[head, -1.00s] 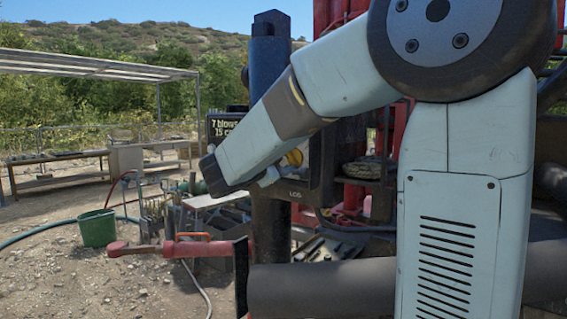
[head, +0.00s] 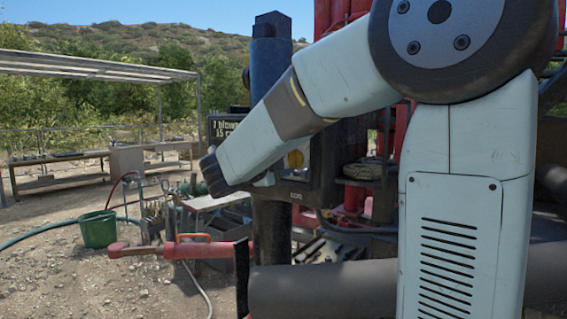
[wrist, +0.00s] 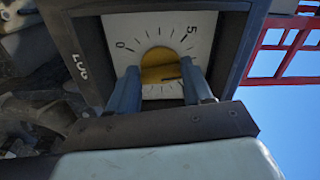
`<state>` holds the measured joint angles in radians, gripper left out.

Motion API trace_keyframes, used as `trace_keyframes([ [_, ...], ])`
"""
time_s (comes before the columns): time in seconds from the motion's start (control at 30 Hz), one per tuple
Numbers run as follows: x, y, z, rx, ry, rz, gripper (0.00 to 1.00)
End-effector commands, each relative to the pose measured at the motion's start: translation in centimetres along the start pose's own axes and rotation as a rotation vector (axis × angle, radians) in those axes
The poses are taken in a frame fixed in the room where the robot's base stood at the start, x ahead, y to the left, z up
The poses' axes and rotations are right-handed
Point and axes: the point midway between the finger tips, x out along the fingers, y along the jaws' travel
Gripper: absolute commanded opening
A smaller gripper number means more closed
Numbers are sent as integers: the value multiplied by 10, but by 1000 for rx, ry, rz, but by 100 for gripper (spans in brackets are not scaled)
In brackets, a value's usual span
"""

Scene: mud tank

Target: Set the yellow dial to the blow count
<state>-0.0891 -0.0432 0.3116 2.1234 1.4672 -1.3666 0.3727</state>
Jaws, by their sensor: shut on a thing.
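The yellow dial (wrist: 158,58) sits on a white face marked with ticks and the numbers 0 and 5 in the wrist view. My gripper (wrist: 161,70) has its two blue-grey fingers on either side of the dial, shut on it. A dark line shows on the dial's lower right, but the exact tick it points to is unclear. In the head view the dial (head: 296,158) is a small yellow patch beside my arm, and my fingers are mostly hidden. A dark sign (head: 224,128) reads 7 blows and 15, partly covered by my arm.
The dial is set in a dark box lettered LOG (wrist: 80,66). A blue-topped dark post (head: 271,75) stands close to my arm. A red-handled bar (head: 185,250) crosses in front. A green bucket (head: 98,229) and hose lie on open gravel at left.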

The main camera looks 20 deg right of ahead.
Motion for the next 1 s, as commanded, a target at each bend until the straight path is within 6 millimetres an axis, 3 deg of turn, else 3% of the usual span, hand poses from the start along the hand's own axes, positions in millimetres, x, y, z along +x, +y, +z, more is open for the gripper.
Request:
trace_keyframes([
  [0.3,0,6,-1,-6,4,9,19],
  [0.33,0,6,-1,-6,4,9,51],
  [0.6,0,3,0,-4,2,6,75],
  [0.87,-1,2,0,-2,1,3,75],
  [1.0,-12,2,0,-1,-1,2,75],
])
